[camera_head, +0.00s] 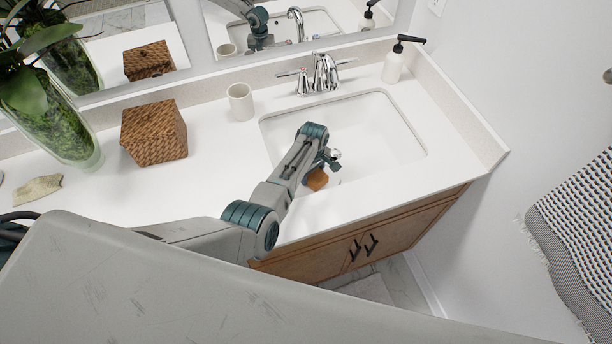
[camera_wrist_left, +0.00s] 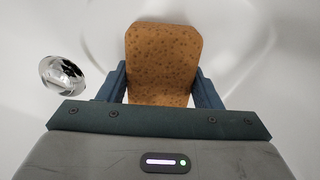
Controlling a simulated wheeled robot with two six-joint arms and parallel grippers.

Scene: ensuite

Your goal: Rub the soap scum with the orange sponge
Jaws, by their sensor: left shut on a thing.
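My left gripper (camera_wrist_left: 161,88) is shut on the orange sponge (camera_wrist_left: 163,55), with one blue finger on each side of it. In the head view the sponge (camera_head: 317,180) shows at the end of my left arm, over the front part of the white sink basin (camera_head: 385,135). The left gripper (camera_head: 325,165) is partly hidden by its own wrist. A faint greyish curved mark (camera_wrist_left: 258,60), possibly the soap scum, shows on the white surface around the sponge in the wrist view. I cannot tell whether the sponge touches the basin. My right gripper is not in view.
A chrome drain fitting (camera_wrist_left: 62,74) lies left of the sponge in the wrist view. A chrome faucet (camera_head: 322,75), a cup (camera_head: 241,102) and a soap dispenser (camera_head: 394,63) stand behind the sink. A woven box (camera_head: 154,132) and a plant vase (camera_head: 55,125) stand left.

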